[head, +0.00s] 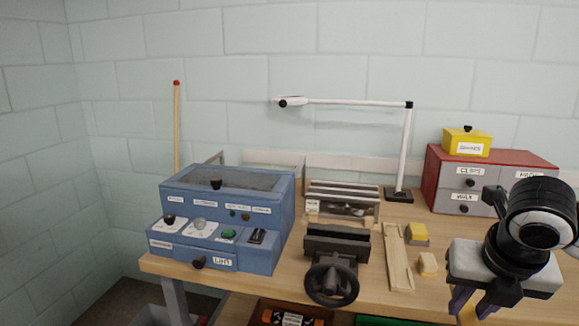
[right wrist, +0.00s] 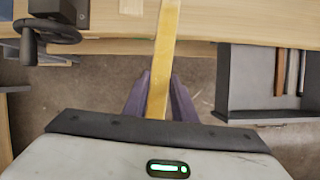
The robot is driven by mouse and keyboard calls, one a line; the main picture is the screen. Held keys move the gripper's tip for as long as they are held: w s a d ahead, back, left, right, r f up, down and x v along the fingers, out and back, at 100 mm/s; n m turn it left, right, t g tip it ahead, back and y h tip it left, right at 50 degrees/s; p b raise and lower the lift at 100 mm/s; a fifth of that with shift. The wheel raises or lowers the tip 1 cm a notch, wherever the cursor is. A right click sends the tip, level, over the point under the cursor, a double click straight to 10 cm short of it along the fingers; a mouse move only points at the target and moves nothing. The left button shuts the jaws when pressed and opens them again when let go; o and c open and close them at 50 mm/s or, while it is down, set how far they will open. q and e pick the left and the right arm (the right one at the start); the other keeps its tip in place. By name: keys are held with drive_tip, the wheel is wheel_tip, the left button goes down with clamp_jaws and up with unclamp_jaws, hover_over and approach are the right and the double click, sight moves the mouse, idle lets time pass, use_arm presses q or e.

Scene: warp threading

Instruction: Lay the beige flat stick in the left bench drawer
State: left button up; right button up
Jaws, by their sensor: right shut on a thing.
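The beige flat stick (right wrist: 166,45) is between the purple fingers of my right gripper (right wrist: 160,95), which is shut on it. In the right wrist view the stick runs away from the fingers across the bench's front edge. In the head view my right gripper (head: 482,303) is at the lower right, in front of the bench, and the stick cannot be made out there. The left bench drawer cannot be told for certain; an open grey drawer (right wrist: 240,105) with several strips in it shows right of the gripper in the right wrist view. My left gripper is out of view.
The bench (head: 300,288) carries a blue control box (head: 215,258), a dark vise with a handwheel (head: 333,283), a long wooden tray (head: 398,270), small yellow blocks and a red-and-grey drawer cabinet (head: 440,185). An orange-and-black item (head: 290,318) shows below the bench edge.

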drive_tip(key=shift+w+a+f+m, duration=0.25)
drive_tip(key=shift+w+f+m, duration=0.15)
drive_tip(key=shift+w+f, duration=0.05)
drive_tip(key=shift+a+f+m+g+h, duration=0.15)
drive_tip(key=shift+f+m+g+h, duration=0.15)
drive_tip(key=shift+m, duration=0.1)
drive_tip(key=shift+s+a+m, duration=0.2)
drive_tip(key=shift+s+m, duration=0.05)
drive_tip(key=shift+m, duration=0.35)
drive_tip(key=s+a+f+m+g+y, duration=0.1)
drive_tip(key=s+a+m+g, duration=0.3)
drive_tip(key=m, duration=1)
drive_tip(key=s+a+f+m+g+y, duration=0.1)
drive_tip(key=s+a+f+m+g, duration=0.3)
drive_tip(key=m, duration=1.1)
drive_tip(key=shift+s+f, duration=0.25)
drive_tip(key=shift+s, duration=0.6)
